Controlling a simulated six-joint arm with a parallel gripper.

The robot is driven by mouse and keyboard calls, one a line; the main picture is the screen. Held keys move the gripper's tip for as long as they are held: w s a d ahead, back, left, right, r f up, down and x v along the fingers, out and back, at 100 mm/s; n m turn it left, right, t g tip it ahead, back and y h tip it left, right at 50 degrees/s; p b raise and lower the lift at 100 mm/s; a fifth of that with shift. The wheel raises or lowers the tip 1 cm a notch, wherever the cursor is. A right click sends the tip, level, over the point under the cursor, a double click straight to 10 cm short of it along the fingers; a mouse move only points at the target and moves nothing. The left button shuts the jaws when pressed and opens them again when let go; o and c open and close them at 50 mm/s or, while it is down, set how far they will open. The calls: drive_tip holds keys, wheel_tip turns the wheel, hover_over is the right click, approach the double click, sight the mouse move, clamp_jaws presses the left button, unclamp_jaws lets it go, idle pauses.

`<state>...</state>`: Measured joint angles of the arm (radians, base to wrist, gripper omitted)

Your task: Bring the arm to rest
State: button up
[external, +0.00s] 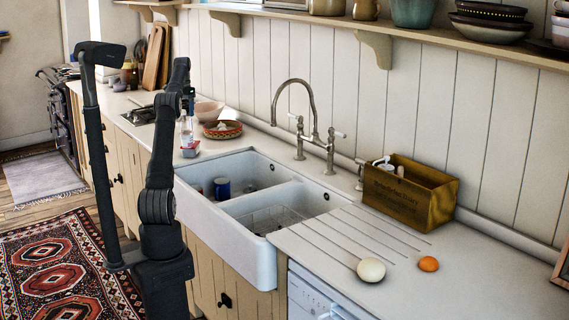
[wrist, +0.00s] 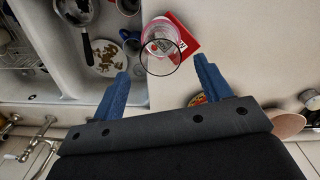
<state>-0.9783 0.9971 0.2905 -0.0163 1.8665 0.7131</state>
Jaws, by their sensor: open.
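My gripper (wrist: 160,68) is open in the wrist view, with its two blue fingers spread apart and nothing held between them. The fingers hang over the counter beside the sink. A clear glass (wrist: 160,57) with a round rim stands just beyond the fingertips, with a red item (wrist: 184,36) right by it. In the external view my arm rises at the left in front of the counter and bends over at the top; the gripper there is mostly hidden behind my arm link, so its fingers cannot be made out.
The white double sink (external: 263,258) holds a blue mug (external: 222,188); the wrist view also shows a pan (wrist: 82,14) and a dirty plate (wrist: 110,58). A patterned bowl (external: 222,130) stands behind the sink's left end.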

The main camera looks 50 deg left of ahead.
sight(186, 125)
wheel_tip(186, 125, down, 8)
drive_tip(key=shift+d+r, duration=0.1)
drive_tip(key=shift+d, duration=0.05)
wheel_tip(186, 125, up, 4)
drive_tip(key=shift+r, duration=0.1)
drive_tip(key=w+d+r, duration=0.5)
drive_tip(key=d+r, duration=0.2)
drive_tip(key=d, duration=0.3)
drive_tip(key=w+d+f+m, duration=0.2)
drive_tip(key=d+f, duration=0.1)
drive_tip(key=d, duration=0.4)
drive_tip(key=w+d+f+m, duration=0.1)
drive_tip(key=w+d+f, duration=0.15)
drive_tip(key=d, duration=0.55)
drive_tip(key=w+d+f+m, duration=0.2)
drive_tip(key=d+f, duration=0.1)
drive_tip(key=d, duration=0.4)
drive_tip(key=s+d+f+m, duration=0.2)
drive_tip(key=d+m, duration=0.1)
drive_tip(key=d, duration=1)
drive_tip(key=s+d+f+m, duration=0.2)
drive_tip(key=s+d, duration=0.1)
drive_tip(key=d, duration=1.1)
drive_tip(key=s+d+f+m, duration=0.2)
drive_tip(key=d+m, duration=0.1)
drive_tip(key=d, duration=1)
drive_tip(key=shift+s+d+m, duration=0.3)
drive_tip(key=shift+d, duration=0.05)
drive_tip(key=shift+f, duration=0.1)
